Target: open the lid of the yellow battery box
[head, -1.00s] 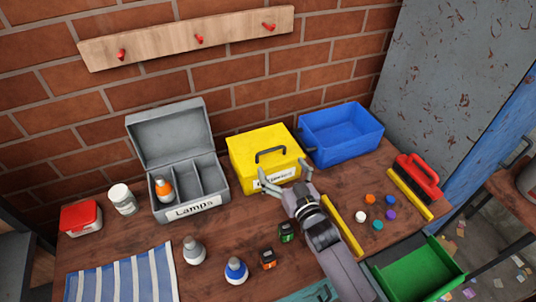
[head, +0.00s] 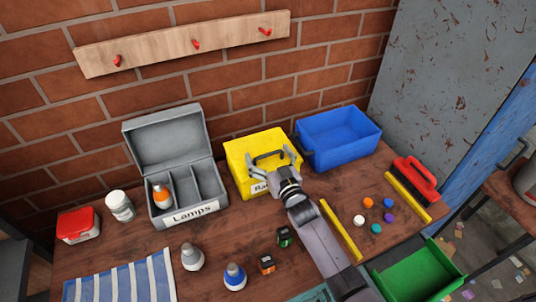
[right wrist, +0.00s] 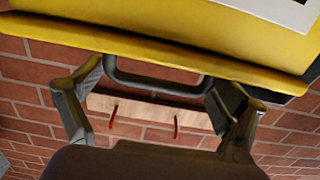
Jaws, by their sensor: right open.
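The yellow battery box (head: 237,154) stands on the workbench against the brick wall, with its lid shut. A dark handle (head: 266,155) sits on the lid, and a partly covered white label is on the front. My right gripper (head: 271,157) is open over the front of the lid, one finger on each side of the handle. In the right wrist view the handle (right wrist: 158,86) shows between the spread fingers, and the yellow lid edge (right wrist: 190,55) runs across above them. Whether the fingers touch the handle is unclear. My left gripper is out of view.
The open grey lamps box (head: 168,140) stands to the left and a blue bin (head: 340,135) close on the right. A green bin (head: 415,275) is at lower right.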

